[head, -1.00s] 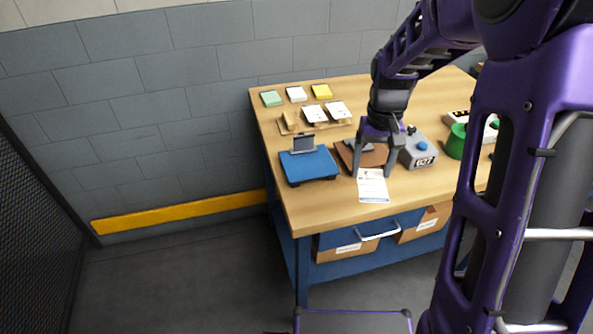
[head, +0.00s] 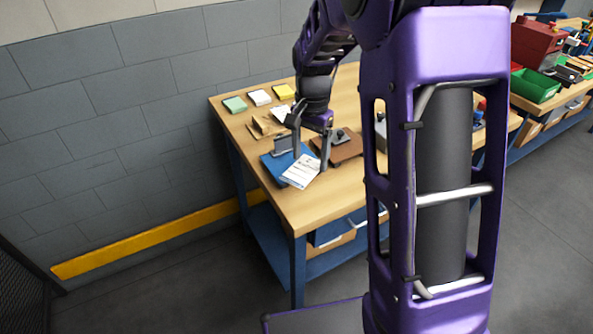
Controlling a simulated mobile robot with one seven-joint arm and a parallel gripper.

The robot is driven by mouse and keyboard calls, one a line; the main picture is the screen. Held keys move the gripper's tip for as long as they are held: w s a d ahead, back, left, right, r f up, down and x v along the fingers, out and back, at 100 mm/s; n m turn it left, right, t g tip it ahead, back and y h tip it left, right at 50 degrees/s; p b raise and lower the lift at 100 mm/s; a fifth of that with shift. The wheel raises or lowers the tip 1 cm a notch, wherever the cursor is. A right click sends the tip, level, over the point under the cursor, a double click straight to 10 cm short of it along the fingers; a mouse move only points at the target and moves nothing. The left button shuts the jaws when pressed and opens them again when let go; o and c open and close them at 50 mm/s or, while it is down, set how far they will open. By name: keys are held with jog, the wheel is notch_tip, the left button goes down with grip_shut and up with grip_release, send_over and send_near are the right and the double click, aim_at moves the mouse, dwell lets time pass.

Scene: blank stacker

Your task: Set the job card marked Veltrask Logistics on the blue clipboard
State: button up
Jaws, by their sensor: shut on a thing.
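The white job card (head: 301,172) has printed lines too small to read. It is over the right part of the blue clipboard (head: 270,172), tilted in the picture, with its near end at the clipboard's front edge. I cannot tell whether the card touches the board. My gripper (head: 310,157) points down over the clipboard and is shut on the card's far end. The clipboard's grey clip (head: 283,145) stands at its far side, close to my left finger.
A brown clipboard (head: 347,150) lies just right of my gripper. Behind are a wooden card rack (head: 262,128) and green (head: 235,104), white (head: 260,97) and yellow (head: 283,91) pads.

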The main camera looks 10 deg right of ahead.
aim_at(304, 168)
jog(key=m, duration=0.2)
jog(key=w+m, duration=0.1)
jog(key=m, duration=0.4)
jog(key=shift+w+r+m, duration=0.2)
jog(key=shift+r+m, duration=0.05)
jog(key=shift+m, duration=0.05)
jog(key=m, duration=0.4)
jog(key=shift+w+r+m+b, duration=0.25)
jog(key=shift+w+m+b, duration=0.05)
jog(key=shift+w, duration=0.1)
jog(key=m, duration=0.4)
jog(key=shift+w+r+m, duration=0.25)
jog(key=shift+w+m, duration=0.15)
jog(key=f+m, duration=0.2)
jog(key=f, duration=0.1)
jog(key=f+m+b, duration=0.1)
jog(key=f+m, duration=0.1)
jog(key=f, duration=0.1)
jog(key=w+f+m, duration=0.1)
jog(key=f+m, duration=0.1)
jog(key=f, duration=0.1)
jog(key=shift+a+b, duration=0.1)
jog(key=shift+b, duration=0.2)
jog(key=shift+f, duration=0.15)
jog(key=o, duration=1.3)
jog(key=shift+o, duration=0.2)
